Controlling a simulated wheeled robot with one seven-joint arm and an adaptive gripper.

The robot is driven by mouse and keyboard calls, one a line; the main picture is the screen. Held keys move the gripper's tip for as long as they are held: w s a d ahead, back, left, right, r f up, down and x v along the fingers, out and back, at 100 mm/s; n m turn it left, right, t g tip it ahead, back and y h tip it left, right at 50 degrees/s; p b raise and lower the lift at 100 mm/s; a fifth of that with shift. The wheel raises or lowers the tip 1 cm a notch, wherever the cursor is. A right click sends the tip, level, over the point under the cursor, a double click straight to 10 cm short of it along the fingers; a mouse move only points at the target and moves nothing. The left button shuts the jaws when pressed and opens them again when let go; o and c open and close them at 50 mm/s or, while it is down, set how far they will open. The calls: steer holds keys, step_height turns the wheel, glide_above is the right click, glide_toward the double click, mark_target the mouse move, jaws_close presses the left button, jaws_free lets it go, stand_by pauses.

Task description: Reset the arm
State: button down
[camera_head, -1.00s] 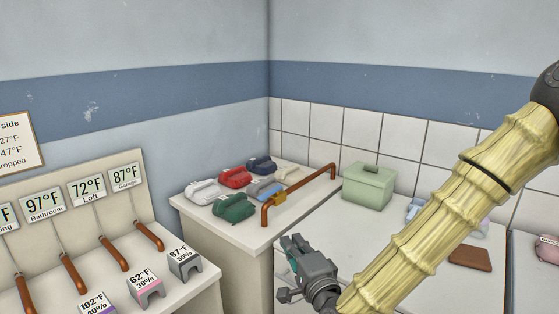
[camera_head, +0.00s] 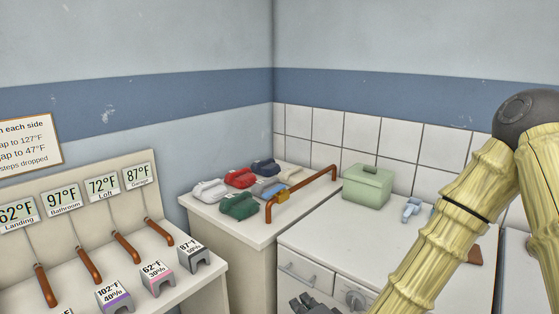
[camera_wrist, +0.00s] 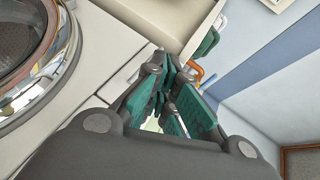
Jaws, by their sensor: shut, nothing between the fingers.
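My gripper (camera_wrist: 172,98) fills the middle of the wrist view, with its teal-padded fingers drawn together and nothing held between them. In the head view only the grey top of my gripper (camera_head: 312,303) shows at the bottom edge, in front of a white cabinet (camera_head: 325,262); its fingertips are hard to make out there. My yellow ribbed arm (camera_head: 440,245) is folded on the right, with its dark elbow joint (camera_head: 527,112) high up.
A counter (camera_head: 215,222) holds several coloured folded bundles (camera_head: 240,206) and a copper rail (camera_head: 304,184). A green lidded box (camera_head: 368,186) stands on the white top to the right. At left are copper levers (camera_head: 128,247) under temperature signs. A round machine door (camera_wrist: 25,40) shows in the wrist view.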

steer(key=s+d+f+n+g+h, duration=0.1)
steer(key=s+d+f+n+g, duration=0.1)
steer(key=s+f, duration=0.45)
steer(key=s+d+f+n+g+h, duration=0.1)
steer(key=s+d+f+n+g, duration=0.15)
steer(key=f, duration=0.65)
steer(key=s+d+f+n+g, duration=0.1)
steer(key=s+d+f+g, duration=0.2)
steer(key=s+f, duration=0.4)
steer(key=s+d+f+n+g+h, duration=0.1)
steer(key=s+d+f+n+g, duration=0.1)
steer(key=s, duration=0.6)
steer(key=s+d+f+n+g+h, duration=0.2)
steer(key=s+d+f+n+g, duration=0.1)
steer(key=s+d+f, duration=0.4)
steer(key=shift+s+d+f+g, duration=0.25)
steer(key=shift+s+f+g, duration=0.3)
steer(key=shift+f, duration=0.4)
steer(key=shift+a, duration=0.1)
